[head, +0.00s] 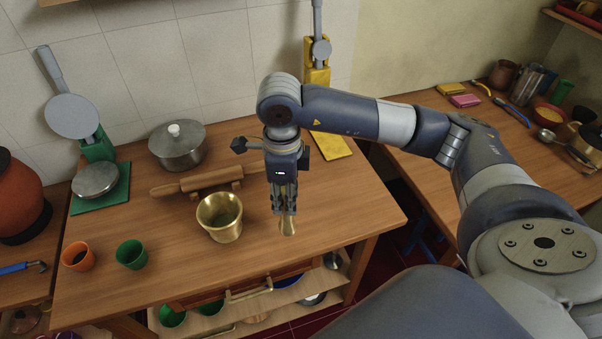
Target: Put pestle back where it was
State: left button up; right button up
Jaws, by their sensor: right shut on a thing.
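My right gripper (285,208) points down over the table and is shut on a brass pestle. The pestle (288,227) shows below the fingertips; its upper part is hidden by the fingers. A brass mortar (221,217) stands upright on the table just left of the gripper, its mouth open upward. The pestle is apart from the mortar, to its right. I cannot tell whether the pestle's lower end touches the table. My left gripper is not in view.
A rolling pin (195,183) lies on its stand behind the mortar, near a lidded pot (178,146). Orange (79,256) and green (131,254) cups stand front left. The table (345,205) is clear right of the gripper. A second counter (455,150) stands at right.

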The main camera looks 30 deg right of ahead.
jog(key=w+d+f+p, duration=0.5)
jog(key=w+d, duration=0.3)
jog(key=d, duration=0.2)
jog(key=shift+d, duration=0.3)
jog(key=o, duration=1.1)
jog(key=shift+w, duration=0.1)
jog(key=shift+c, duration=0.2)
pick_arm(q)
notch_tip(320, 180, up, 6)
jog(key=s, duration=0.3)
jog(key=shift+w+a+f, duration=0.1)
jog(key=shift+p, duration=0.3)
pick_arm(e)
jog(key=shift+r, duration=0.15)
